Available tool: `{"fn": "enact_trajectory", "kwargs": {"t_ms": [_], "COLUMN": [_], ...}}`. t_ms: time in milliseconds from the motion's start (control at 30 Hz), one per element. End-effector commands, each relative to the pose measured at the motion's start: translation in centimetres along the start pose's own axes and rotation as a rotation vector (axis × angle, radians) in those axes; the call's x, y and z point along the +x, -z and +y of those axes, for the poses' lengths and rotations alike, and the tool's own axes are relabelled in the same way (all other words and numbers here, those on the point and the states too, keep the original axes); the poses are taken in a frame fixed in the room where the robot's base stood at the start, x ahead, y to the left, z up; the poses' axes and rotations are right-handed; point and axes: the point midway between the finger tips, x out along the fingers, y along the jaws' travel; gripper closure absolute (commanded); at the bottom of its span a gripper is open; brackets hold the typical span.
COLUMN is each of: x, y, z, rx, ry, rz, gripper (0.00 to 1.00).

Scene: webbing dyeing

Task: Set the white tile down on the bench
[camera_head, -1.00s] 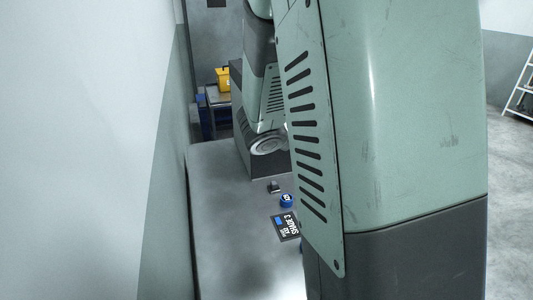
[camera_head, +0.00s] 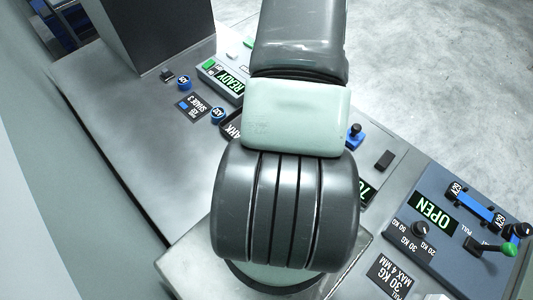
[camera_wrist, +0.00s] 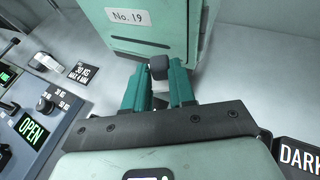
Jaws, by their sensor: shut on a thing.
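My gripper (camera_wrist: 162,88) shows in the wrist view, its two teal fingers close together on a dark grey block (camera_wrist: 158,67). The block sticks out past the fingertips, in front of a green housing marked No. 19. I cannot make out the white tile in either view, nor tell whether the block is part of it. The bench (camera_head: 128,108) is a grey metal top in the head view; part of it also shows at right in the wrist view (camera_wrist: 243,70). In the head view my arm hides the gripper and the middle of the bench.
A control panel (camera_head: 428,240) with an OPEN display, knobs and a green-tipped lever stands at the right. A READY panel (camera_head: 222,78), a SHADE 3 card (camera_head: 191,106) and blue round pieces lie farther back. The bench's left side is clear.

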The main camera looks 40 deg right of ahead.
Motion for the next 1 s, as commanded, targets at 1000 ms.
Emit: {"fn": "enact_trajectory", "kwargs": {"t_ms": [1000], "x": [1.9], "y": [4.3], "z": [0.1], "rx": [0.786], "ry": [1.915], "rz": [-0.007], "gripper": [1.0]}}
